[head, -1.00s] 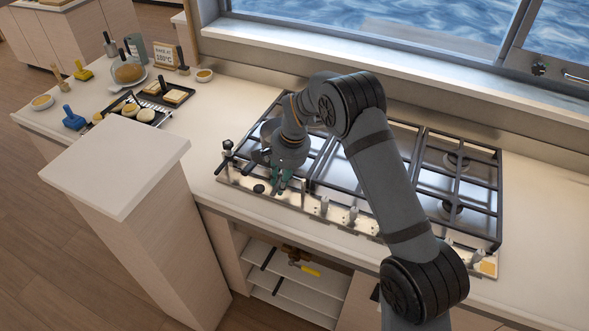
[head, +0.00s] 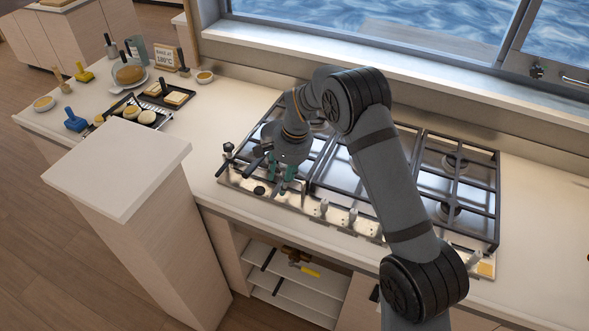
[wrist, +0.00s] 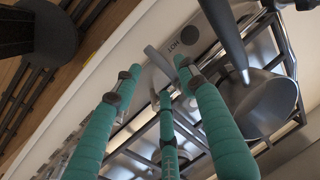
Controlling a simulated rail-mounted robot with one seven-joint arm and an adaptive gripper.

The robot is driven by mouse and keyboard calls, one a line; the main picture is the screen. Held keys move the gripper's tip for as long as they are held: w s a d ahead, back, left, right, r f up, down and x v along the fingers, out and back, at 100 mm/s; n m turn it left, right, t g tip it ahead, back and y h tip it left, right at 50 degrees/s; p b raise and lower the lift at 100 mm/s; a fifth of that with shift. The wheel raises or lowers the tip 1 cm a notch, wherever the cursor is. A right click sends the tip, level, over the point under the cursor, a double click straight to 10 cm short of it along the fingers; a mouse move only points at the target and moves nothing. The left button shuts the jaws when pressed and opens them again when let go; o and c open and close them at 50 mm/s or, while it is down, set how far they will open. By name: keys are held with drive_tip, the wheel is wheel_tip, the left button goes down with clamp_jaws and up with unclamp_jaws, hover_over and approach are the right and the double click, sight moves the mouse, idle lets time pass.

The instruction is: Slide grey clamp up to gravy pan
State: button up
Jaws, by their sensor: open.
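My gripper (head: 280,174) is over the front left of the hob, its teal fingers apart and pointing down. In the wrist view its fingers (wrist: 157,78) are spread with nothing held between them. A grey round pan (wrist: 262,103), likely the gravy pan, sits on the hob grate to the right of the fingers. In the head view my arm largely hides the pan and clamp.
The hob (head: 405,180) has dark grates, with knobs (head: 323,207) along its front edge. A black-topped post (head: 228,148) stands at its left corner. Trays of bread (head: 178,97) lie on the counter far left. A pale pillar (head: 117,165) stands front left.

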drive_tip(key=r, duration=0.1)
drive_tip(key=r+p, duration=0.1)
drive_tip(key=r, duration=0.2)
drive_tip(key=shift+s+d+p, duration=0.15)
drive_tip(key=shift+d+p, duration=0.2)
drive_tip(key=shift+f, duration=0.1)
drive_tip(key=f+b, duration=0.1)
drive_tip(key=f, duration=0.1)
drive_tip(key=f+b, duration=0.1)
drive_tip(key=f, duration=0.1)
drive_tip(key=a+f+b, duration=0.1)
drive_tip(key=f, duration=0.1)
drive_tip(key=shift+w+a+f+b, duration=0.1)
drive_tip(key=shift+w+f+b, duration=0.2)
drive_tip(key=shift+f, duration=0.1)
drive_tip(key=shift+r, duration=0.1)
